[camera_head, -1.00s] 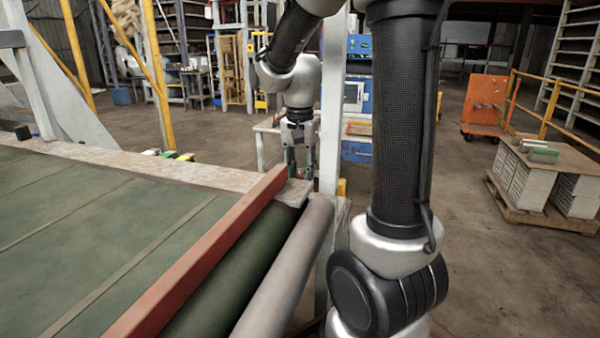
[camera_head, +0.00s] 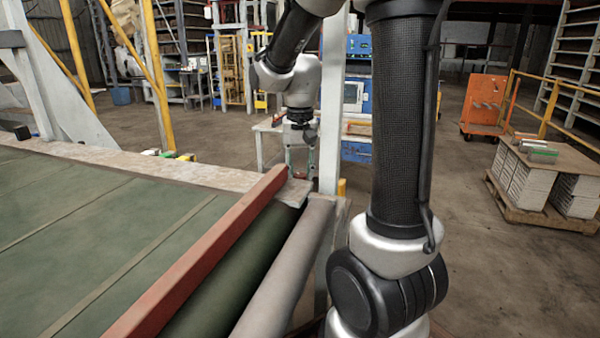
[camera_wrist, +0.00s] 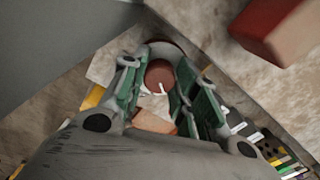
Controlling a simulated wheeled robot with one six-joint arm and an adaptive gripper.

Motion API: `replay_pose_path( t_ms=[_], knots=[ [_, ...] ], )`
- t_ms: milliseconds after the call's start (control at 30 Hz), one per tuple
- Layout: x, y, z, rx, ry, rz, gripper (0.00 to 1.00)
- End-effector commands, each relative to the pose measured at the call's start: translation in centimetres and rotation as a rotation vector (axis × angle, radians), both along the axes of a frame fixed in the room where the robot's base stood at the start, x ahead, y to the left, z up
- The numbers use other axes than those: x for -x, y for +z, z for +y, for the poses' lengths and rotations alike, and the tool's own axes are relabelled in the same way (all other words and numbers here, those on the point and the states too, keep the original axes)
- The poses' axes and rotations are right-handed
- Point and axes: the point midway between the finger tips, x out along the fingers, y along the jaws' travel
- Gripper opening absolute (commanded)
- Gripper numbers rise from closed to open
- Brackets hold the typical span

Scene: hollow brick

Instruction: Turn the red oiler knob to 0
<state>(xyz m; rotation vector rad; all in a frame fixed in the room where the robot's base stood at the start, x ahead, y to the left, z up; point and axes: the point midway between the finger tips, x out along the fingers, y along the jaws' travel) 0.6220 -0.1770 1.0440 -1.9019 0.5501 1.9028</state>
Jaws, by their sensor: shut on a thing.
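The red oiler knob (camera_wrist: 160,74) sits between the green-padded fingers of my gripper (camera_wrist: 157,68) in the wrist view. The fingers stand on either side of it and are shut on it. A small pale mark shows near the knob's lower edge; I cannot read any number around it. In the head view, my gripper (camera_head: 300,165) points down just past the far corner of the conveyor, and a small reddish patch of the knob (camera_head: 299,177) shows between the fingers.
The conveyor's red rail (camera_head: 200,255) and a pale post (camera_head: 331,110) are close to my gripper. The rail's end (camera_wrist: 285,28) also shows in the wrist view. A pallet with stacked blocks (camera_head: 525,180) stands at right. Open floor lies beyond.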

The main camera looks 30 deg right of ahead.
Motion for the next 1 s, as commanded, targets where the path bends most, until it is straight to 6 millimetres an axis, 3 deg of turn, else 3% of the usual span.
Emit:
replay_pose_path(
  t_ms=[133, 167, 267, 667, 1000],
  knots=[
    [0.0, 0.0, 0.0, 0.001, 0.0, -0.001, 0.06],
    [0.0, 0.0, 0.0, 0.001, 0.0, -0.001, 0.35],
    [0.0, 0.0, 0.0, 0.001, -0.001, -0.001, 0.51],
    [-0.1, 0.7, 0.0, 0.0, -0.001, -0.002, 0.51],
    [-0.2, 7.7, 0.0, 0.0, -0.001, -0.006, 0.51]
  ],
)
